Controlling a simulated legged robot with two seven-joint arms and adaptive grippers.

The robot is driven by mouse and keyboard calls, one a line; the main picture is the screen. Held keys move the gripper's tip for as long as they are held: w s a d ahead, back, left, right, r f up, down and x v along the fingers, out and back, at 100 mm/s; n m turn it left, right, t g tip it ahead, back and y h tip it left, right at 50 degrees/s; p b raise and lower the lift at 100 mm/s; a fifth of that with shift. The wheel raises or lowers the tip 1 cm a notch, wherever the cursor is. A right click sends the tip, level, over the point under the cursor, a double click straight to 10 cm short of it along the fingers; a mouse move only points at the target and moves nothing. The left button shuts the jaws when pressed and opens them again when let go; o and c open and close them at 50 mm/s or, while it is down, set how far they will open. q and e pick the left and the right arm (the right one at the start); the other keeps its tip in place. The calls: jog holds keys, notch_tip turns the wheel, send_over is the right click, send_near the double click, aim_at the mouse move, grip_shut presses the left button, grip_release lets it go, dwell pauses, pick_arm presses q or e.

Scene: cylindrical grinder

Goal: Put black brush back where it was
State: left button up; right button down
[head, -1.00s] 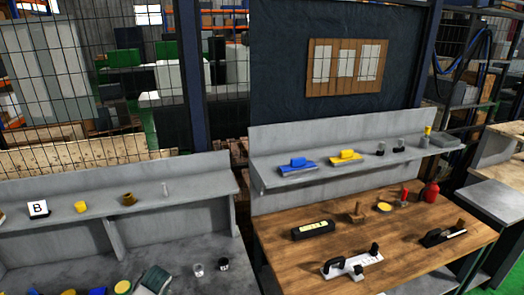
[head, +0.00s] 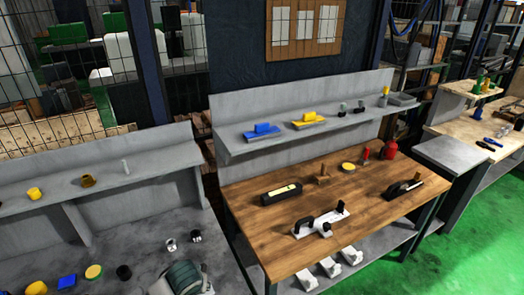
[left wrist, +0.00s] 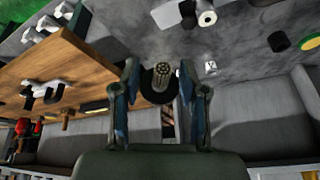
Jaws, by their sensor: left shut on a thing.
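In the left wrist view my left gripper (left wrist: 160,66) is shut on the black brush (left wrist: 160,80). The brush shows as a round dark body with a pale, ribbed cluster at its middle, between the two fingers; the rest is hidden. In the head view a dark green-grey part of my left arm shows at the bottom edge, over the grey bench (head: 130,225); the fingers and brush cannot be made out there. My right gripper is in neither view.
The grey shelf (head: 150,162) holds a small upright item, a brown piece (head: 87,180) and a yellow one (head: 35,194). The right shelf holds a blue tool (head: 262,132) and a yellow tool (head: 310,121). The wooden bench (head: 250,225) carries a black block (head: 282,194) and a red bottle (head: 390,149).

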pick_arm(q)
jog(key=shift+a+f, duration=0.15)
jog(key=shift+f, duration=0.25)
jog(key=shift+a, duration=0.1)
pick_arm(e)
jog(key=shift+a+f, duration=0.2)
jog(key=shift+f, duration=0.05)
